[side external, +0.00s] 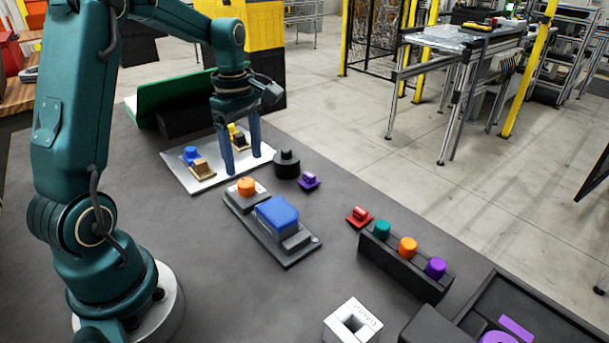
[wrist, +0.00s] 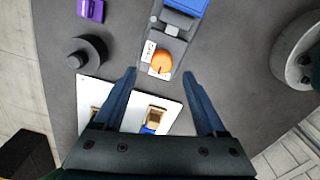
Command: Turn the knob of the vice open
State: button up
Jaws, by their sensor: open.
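The vice (side external: 297,243) is a dark grey fixture on the table with a blue block (side external: 277,215) on it. The orange knob (side external: 246,186) stands on a grey base with a white label at the vice's far-left end. In the wrist view the knob (wrist: 161,62) shows just beyond my fingertips, roughly midway between them, with a dark pointer mark on its top. My gripper (side external: 242,165) points down, open and empty, over the white plate's right part, behind the knob in the side view. The fingers appear apart from the knob.
The white plate (side external: 203,184) holds small blue, yellow and tan pieces. A black round part (side external: 286,165) and a purple piece (side external: 309,181) stand right of my gripper. Nearer are a red piece (side external: 359,217), a rack (side external: 403,267) of coloured cylinders and a white block (side external: 352,322).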

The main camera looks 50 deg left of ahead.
aim_at(245, 181)
jog(key=shift+s+a+f, duration=0.2)
jog(key=shift+f, duration=2.55)
grip_shut()
